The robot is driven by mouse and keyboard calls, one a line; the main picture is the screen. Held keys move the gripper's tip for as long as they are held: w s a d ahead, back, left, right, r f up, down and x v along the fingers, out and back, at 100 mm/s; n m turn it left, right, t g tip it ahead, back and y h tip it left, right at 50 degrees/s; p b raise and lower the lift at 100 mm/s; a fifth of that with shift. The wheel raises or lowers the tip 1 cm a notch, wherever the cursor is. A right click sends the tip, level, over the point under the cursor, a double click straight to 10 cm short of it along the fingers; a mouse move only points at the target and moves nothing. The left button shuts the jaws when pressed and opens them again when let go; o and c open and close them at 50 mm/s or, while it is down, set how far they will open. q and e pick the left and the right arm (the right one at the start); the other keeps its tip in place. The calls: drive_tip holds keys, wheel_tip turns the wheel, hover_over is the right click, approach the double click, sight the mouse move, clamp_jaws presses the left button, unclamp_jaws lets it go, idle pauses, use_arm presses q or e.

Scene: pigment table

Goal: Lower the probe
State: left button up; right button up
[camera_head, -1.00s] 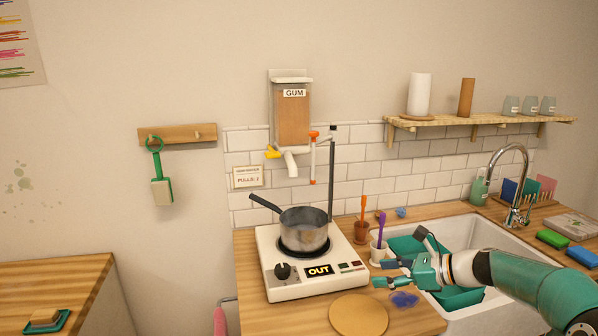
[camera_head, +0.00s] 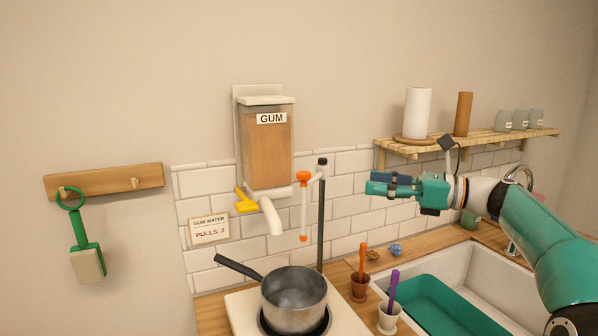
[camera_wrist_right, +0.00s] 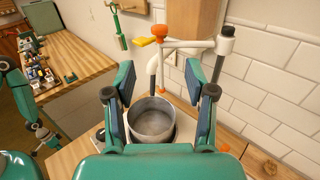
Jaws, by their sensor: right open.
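The probe (camera_head: 304,207) is a slim white rod with an orange knob on top and an orange tip. It hangs upright from a short arm on a dark post (camera_head: 321,225), with its tip above the level of the pot. The steel pot (camera_head: 293,290) stands on the white hot plate (camera_head: 243,310). My right gripper (camera_head: 376,186) is open and empty, to the right of the probe and post and apart from them.
The gum dispenser (camera_head: 266,150) with a yellow lever (camera_head: 246,201) and white spout hangs left of the probe. Brown and white cups with brushes stand right of the pot, before the sink (camera_head: 470,275). A wall shelf (camera_head: 470,143) is above my right arm.

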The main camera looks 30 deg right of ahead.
sight(304, 173)
drive_tip(key=p+x, duration=0.2)
drive_tip(key=x, duration=1.3)
drive_tip(key=shift+w+a+p, duration=0.2)
drive_tip(key=shift+a+p, duration=0.15)
drive_tip(key=shift+p, duration=0.05)
clamp_jaws()
